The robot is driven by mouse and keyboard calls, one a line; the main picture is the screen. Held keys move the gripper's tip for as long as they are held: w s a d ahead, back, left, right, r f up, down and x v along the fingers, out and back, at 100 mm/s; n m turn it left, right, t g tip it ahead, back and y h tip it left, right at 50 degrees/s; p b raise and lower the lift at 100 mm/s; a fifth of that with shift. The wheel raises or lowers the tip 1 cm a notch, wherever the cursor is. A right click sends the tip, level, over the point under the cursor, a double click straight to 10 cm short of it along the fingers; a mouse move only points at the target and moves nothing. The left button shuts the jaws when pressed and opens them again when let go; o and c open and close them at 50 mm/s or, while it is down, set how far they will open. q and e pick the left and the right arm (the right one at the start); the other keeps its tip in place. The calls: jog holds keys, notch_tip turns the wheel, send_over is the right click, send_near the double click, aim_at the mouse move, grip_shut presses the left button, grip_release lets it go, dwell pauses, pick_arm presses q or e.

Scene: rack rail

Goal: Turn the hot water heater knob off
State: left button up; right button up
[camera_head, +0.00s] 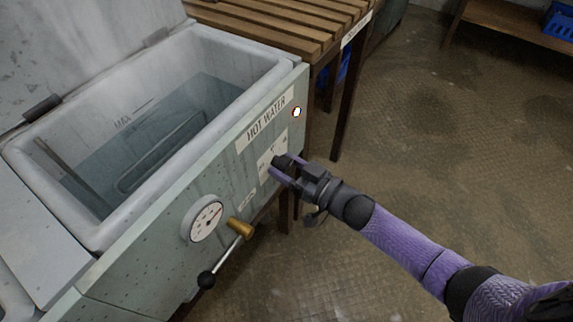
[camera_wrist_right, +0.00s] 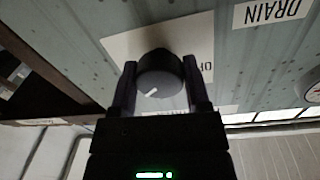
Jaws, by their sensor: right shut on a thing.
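The hot water heater is a grey-green tank (camera_head: 165,218) with an open top and water inside, at the left of the head view. Its knob (camera_wrist_right: 160,74) is round and dark with a white pointer line, on a pale label plate (camera_wrist_right: 120,45) in the wrist view. My right gripper (camera_head: 282,166) is at the front panel below the HOT WATER label (camera_head: 266,118). In the wrist view its two fingers (camera_wrist_right: 160,85) stand on both sides of the knob, shut on it. The knob is mostly hidden by the gripper in the head view. My left gripper is not in view.
A round dial gauge (camera_head: 206,221), a brass fitting (camera_head: 241,228) and a lever with a black ball end (camera_head: 207,279) stick out of the panel left of my gripper. A small lamp (camera_head: 297,112) sits at upper right. A slatted wooden bench (camera_head: 290,25) stands behind. The floor at right is clear.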

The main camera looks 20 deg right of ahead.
jog(key=n, duration=0.2)
jog(key=shift+n, duration=0.3)
jog(key=n, duration=0.3)
jog(key=shift+f+n+y, duration=0.1)
jog(key=shift+n+y, duration=0.2)
jog(key=n, duration=0.3)
jog(key=n+b, duration=0.1)
jog(key=n, duration=0.4)
jog(key=shift+d+n+y, duration=0.1)
jog(key=shift+n+y, duration=0.2)
jog(key=n, duration=0.3)
jog(key=shift+b, duration=0.4)
jog(key=n, duration=0.3)
jog(key=shift+g+y+b, duration=0.3)
jog(key=shift+n, duration=1.1)
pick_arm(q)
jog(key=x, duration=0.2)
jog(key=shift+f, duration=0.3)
pick_arm(e)
jog(key=shift+n, duration=0.4)
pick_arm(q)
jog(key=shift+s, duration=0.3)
